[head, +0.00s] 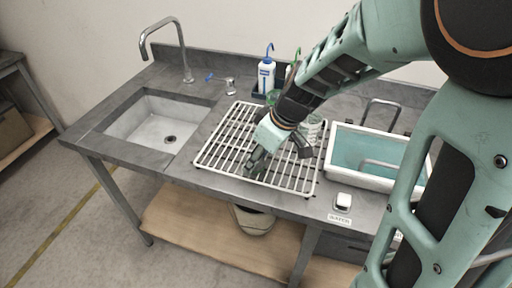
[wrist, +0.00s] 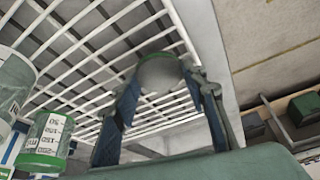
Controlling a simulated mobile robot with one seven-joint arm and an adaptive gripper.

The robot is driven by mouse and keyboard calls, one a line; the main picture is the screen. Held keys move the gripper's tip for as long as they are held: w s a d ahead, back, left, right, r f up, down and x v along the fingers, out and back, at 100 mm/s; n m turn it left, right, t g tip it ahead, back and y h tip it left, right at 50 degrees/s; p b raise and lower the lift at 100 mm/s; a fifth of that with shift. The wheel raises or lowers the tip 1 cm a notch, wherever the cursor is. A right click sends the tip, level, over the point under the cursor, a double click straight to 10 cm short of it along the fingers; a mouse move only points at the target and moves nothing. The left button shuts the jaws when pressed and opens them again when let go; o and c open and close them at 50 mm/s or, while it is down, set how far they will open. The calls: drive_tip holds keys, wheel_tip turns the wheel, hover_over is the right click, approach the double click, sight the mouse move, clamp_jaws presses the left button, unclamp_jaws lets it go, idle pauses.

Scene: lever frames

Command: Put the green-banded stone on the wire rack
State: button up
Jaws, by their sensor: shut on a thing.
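My gripper (head: 257,163) is low over the white wire rack (head: 222,143), near the rack's front middle. In the wrist view my gripper (wrist: 164,78) is shut on a smooth grey rounded stone (wrist: 160,72), held between the fingertips. A greenish edge shows on the stone's upper side; the rest of its band is not clear. The bars of the wire rack (wrist: 95,60) show behind the stone. I cannot tell whether the stone touches the bars. In the head view the fingers hide the stone.
A sink (head: 150,127) is left of the rack, and a white tub with teal inside (head: 380,152) is right. A blue-capped bottle (head: 266,76) and clear glassware (head: 314,124) stand behind. A small white item (head: 343,201) sits at the front edge.

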drive_tip(key=o, duration=1.2)
drive_tip(key=shift+c, duration=0.2)
drive_tip(key=shift+r, duration=0.1)
drive_tip(key=shift+r+p, duration=0.35)
drive_tip(key=shift+p, duration=0.2)
drive_tip(key=p+v, duration=0.5)
drive_tip(key=v, duration=0.6)
drive_tip(key=shift+d+r+p, duration=0.15)
drive_tip(key=shift+d+p, duration=0.05)
drive_tip(key=shift+p, duration=0.1)
